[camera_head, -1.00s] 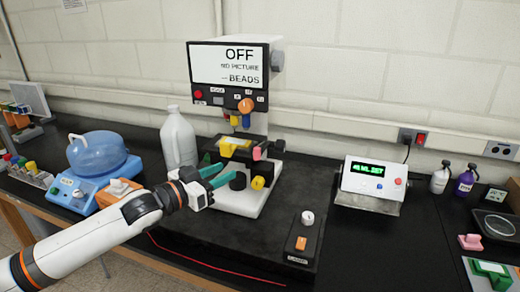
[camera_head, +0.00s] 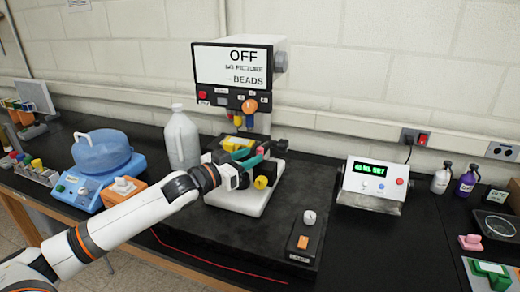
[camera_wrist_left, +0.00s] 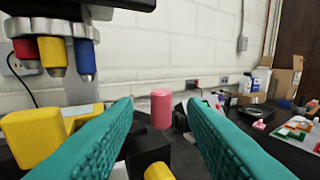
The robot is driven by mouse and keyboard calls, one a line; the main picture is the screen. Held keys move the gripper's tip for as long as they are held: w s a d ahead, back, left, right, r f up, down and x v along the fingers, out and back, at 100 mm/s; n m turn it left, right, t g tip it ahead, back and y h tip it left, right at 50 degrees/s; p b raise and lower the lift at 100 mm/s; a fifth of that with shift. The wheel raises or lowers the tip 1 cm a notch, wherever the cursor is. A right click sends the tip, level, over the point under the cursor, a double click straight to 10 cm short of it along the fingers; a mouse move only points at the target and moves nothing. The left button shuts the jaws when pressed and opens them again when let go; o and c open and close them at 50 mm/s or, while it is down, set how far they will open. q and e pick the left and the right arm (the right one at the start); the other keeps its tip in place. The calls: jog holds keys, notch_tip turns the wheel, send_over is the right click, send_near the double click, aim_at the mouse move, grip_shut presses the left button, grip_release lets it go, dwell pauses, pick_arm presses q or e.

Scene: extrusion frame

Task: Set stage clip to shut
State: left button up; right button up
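The microscope stage (camera_head: 226,156) is a dark platform under the objectives, with a yellow piece (camera_head: 238,143) on it. A pink cylindrical knob (camera_wrist_left: 161,108), likely the stage clip's handle, stands upright at the stage's right side; it also shows small in the head view (camera_head: 260,150). My left gripper (camera_head: 257,157) is at the stage's right side. Its teal fingers are open, and in the wrist view the pink knob appears in the gap between them, apart from both. Whether the clip is open or shut I cannot tell. My right gripper is out of view.
Red, yellow and blue objectives (camera_wrist_left: 54,56) hang close above left of the fingers. A yellow focus knob (camera_head: 261,182) sits below the gripper. A white jug (camera_head: 181,138) stands left of the microscope, and a display box (camera_head: 369,182) stands right.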

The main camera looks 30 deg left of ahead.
aim_at(258, 153)
pick_arm(q)
jog(key=shift+p+x, duration=0.65)
jog(key=shift+x, duration=1.6)
jog(key=shift+c, duration=0.2)
jog(key=shift+d, duration=0.1)
grip_shut()
